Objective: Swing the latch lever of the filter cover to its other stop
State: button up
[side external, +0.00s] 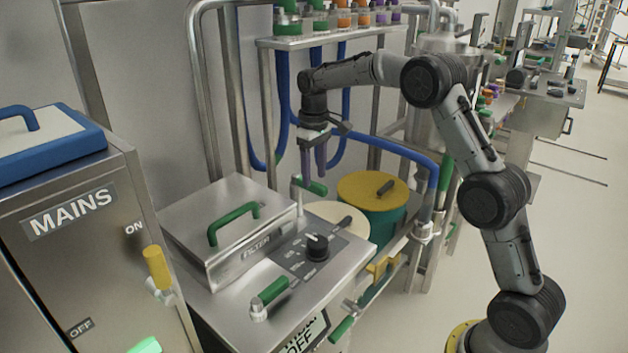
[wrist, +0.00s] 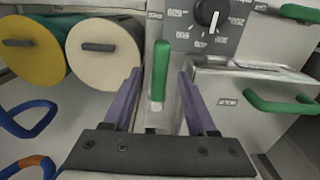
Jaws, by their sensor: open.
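The filter cover (side external: 228,222) is a flat steel box lid with a green handle and a "FILTER" label, at centre left in the side view. It shows at the right in the wrist view (wrist: 240,97). A green-gripped lever (side external: 318,188) on a steel post stands at the cover's far corner. In the wrist view this lever (wrist: 160,68) lies between my fingers, pointing up the picture toward the dial. My gripper (side external: 314,177) points down over the lever, its purple fingers open on either side of it. I cannot tell whether either finger touches it.
A dial panel (side external: 310,252) and a second green lever (side external: 271,292) are on the near bench top. Cream-lidded (side external: 334,212) and yellow-lidded (side external: 365,185) drums stand right of the lever. The MAINS cabinet (side external: 75,255) stands at left. Blue hoses (side external: 282,95) hang behind.

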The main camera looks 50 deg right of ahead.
jog(key=shift+f, duration=1.25)
grip_shut()
dwell(0.5)
